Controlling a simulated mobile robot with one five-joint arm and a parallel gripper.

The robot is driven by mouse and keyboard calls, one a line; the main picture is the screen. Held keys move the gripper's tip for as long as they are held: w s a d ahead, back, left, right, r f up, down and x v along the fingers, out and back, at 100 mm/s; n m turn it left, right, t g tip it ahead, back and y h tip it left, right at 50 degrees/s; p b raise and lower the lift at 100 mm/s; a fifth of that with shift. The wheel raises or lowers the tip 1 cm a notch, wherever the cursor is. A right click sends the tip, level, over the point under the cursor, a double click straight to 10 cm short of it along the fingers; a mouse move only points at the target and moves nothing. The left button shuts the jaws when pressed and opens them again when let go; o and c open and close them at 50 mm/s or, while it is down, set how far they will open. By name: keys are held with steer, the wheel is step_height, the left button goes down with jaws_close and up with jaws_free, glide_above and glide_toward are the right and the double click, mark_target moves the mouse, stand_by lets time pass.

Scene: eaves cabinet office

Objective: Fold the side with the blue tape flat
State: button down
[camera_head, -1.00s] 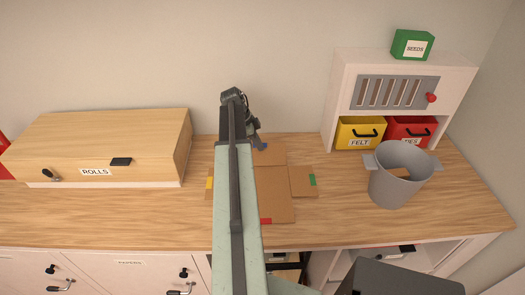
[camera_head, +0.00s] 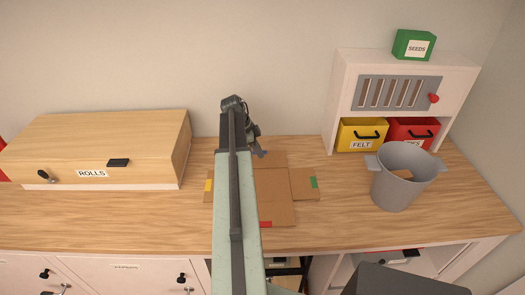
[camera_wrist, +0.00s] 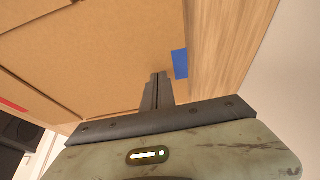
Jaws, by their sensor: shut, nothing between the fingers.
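An unfolded brown cardboard piece (camera_head: 274,187) lies on the desk, with flaps spread to several sides. Yellow tape (camera_head: 208,185) is on its left flap, green tape (camera_head: 314,182) on the right one and red tape (camera_head: 266,224) at the front. The blue tape (camera_wrist: 180,63) shows in the wrist view at the edge of the cardboard (camera_wrist: 110,55); in the head view my gripper hides it. My gripper (camera_head: 262,153) is shut and empty over the back flap (camera_head: 275,159). Its fingertips (camera_wrist: 158,76) are just beside the blue tape. I cannot tell whether they touch the cardboard.
A wooden ROLLS box (camera_head: 95,150) stands at the left. A grey bucket (camera_head: 400,185) stands at the right, before a white cabinet (camera_head: 400,65) with a yellow FELT bin (camera_head: 358,130) and a red bin (camera_head: 412,126). The wall is close behind. The desk front left (camera_head: 100,220) is clear.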

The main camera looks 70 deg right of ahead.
step_height(320, 180, up, 10)
steer(key=p, duration=0.9)
steer(key=shift+f, duration=0.2)
